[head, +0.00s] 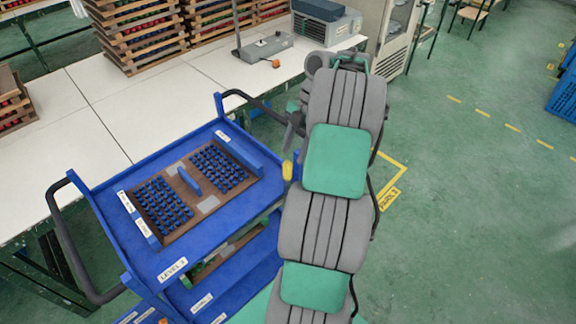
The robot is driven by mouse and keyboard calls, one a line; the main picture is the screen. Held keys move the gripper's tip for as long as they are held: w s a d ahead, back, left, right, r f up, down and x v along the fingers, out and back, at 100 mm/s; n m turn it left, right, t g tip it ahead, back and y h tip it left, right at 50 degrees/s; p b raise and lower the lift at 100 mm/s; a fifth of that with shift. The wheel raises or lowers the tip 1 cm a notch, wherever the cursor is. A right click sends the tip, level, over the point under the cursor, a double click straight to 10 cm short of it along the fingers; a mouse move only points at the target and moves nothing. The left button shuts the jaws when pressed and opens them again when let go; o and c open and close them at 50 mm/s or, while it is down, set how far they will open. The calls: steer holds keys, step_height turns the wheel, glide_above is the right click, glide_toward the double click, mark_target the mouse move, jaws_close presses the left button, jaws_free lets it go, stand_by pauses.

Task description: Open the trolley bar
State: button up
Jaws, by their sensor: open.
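The blue trolley (174,262) stands at the left of the head view, beside the white worktable. A raised blue bar (239,152) runs along the right side of its top shelf; I cannot tell how it is fastened. A small yellow piece (287,170) shows at the trolley's right edge, close to my arm. My gripper (292,131) is mostly hidden by my arm, with only a dark grey part visible near the trolley's top right corner. It is open, and nothing is seen in it. I cannot tell whether it touches the trolley.
A brown tray (207,203) with rows of blue pieces lies on the top shelf. Black handles stick out at the trolley's left (62,235) and far end (256,103). The white worktable (90,111) holds stacked wooden trays (139,36).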

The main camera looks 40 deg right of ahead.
mark_target(288, 169)
steer(key=b+x, duration=0.2)
steer(key=x, duration=0.5)
steer(key=shift+a+f, duration=0.1)
jaws_close()
steer(key=shift+w, duration=0.1)
stand_by(1.0)
